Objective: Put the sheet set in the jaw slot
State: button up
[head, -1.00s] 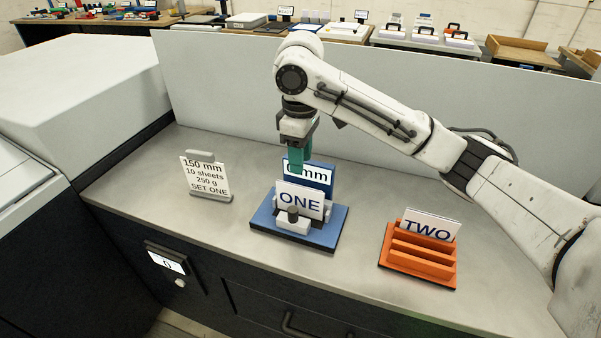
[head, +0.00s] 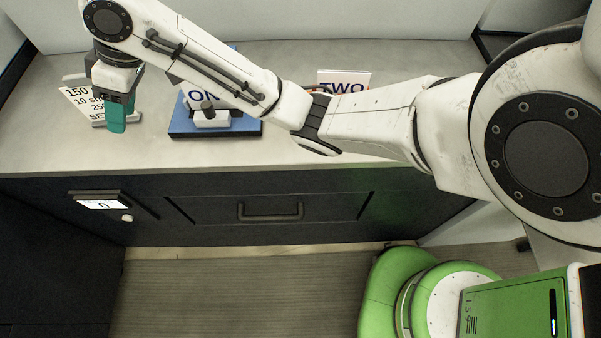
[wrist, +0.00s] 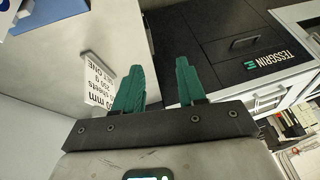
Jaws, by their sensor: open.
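The white sheet set marked ONE (head: 191,97) stands at the blue jaw fixture (head: 247,128), behind its pale front block (head: 211,119). Its right part is hidden by my arm, and how deep it sits in the slot cannot be seen. My gripper (head: 117,127) has green fingers and is left of the fixture, in front of the job card. In the wrist view my gripper (wrist: 157,84) has its fingers apart with nothing between them.
The job card (head: 78,100) stands at the left of the counter (head: 40,140) and shows in the wrist view (wrist: 98,88). A white sheet marked TWO (head: 352,77) is behind my arm. A small display (head: 100,204) is on the dark cabinet front. The counter's front edge is clear.

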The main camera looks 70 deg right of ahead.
jog(key=s+a+f+m, duration=0.2)
jog(key=s+a+f, duration=0.1)
jog(key=s+f, duration=0.5)
jog(key=s+a+f+m, duration=0.25)
jog(key=s+f, duration=0.25)
jog(key=f, duration=0.4)
jog(key=s+d+f+g+h, duration=0.1)
jog(key=s+d+f+h, duration=0.1)
jog(key=s, duration=0.7)
jog(key=s+d+f+g+h, duration=0.2)
jog(key=s+d+f, duration=0.3)
jog(key=s, duration=0.5)
jog(key=shift+d+f, duration=0.25)
jog(key=shift+f, duration=0.1)
